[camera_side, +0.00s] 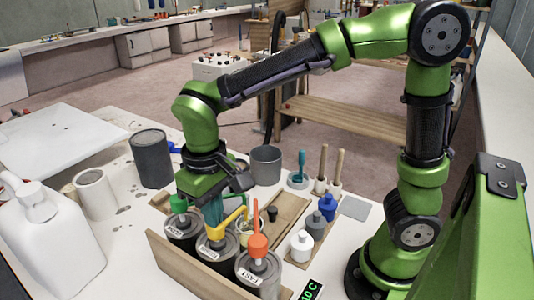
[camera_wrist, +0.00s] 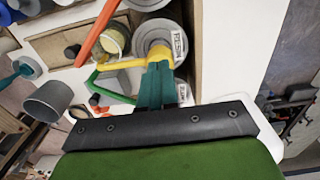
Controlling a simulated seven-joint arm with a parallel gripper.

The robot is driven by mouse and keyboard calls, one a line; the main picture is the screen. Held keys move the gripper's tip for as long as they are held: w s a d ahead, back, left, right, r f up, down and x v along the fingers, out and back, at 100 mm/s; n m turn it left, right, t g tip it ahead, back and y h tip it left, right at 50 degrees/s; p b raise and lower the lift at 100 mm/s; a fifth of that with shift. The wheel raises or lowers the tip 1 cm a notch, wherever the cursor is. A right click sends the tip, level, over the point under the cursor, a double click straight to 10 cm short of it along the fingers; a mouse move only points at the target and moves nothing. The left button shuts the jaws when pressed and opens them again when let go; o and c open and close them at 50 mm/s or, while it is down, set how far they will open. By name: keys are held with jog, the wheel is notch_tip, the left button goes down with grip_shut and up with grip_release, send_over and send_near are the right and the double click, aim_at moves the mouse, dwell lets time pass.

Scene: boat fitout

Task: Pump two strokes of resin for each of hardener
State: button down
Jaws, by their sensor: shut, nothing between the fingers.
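Three grey cans with pumps stand in a row behind a wooden board. The middle can's yellow pump (camera_side: 216,233) bears a RESIN label (camera_wrist: 179,41); its yellow head (camera_wrist: 160,52) is at my fingertips. The green pump (camera_side: 179,204) is on the left can and the orange pump (camera_side: 258,246) on the right can, labelled FAST. Their spouts reach toward a pale cup (camera_wrist: 112,42) with yellowish contents. My gripper (camera_side: 213,214), with teal fingers, is shut and empty, pointing down directly over the yellow pump head; I cannot tell whether it touches. My gripper also shows in the wrist view (camera_wrist: 157,70).
A grey bucket (camera_side: 266,165) stands behind the cans, with a dark can (camera_side: 151,158) and white jug (camera_side: 48,235) to the left. Small bottles (camera_side: 302,245) and wooden-handled brushes (camera_side: 337,170) stand on the right. A display (camera_side: 310,290) lies at the front.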

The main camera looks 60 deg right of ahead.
jog(key=shift+r, duration=1.65)
jog(key=shift+f, duration=0.15)
jog(key=shift+f, duration=1.95)
jog(key=shift+r, duration=2.1)
jog(key=shift+f, duration=0.15)
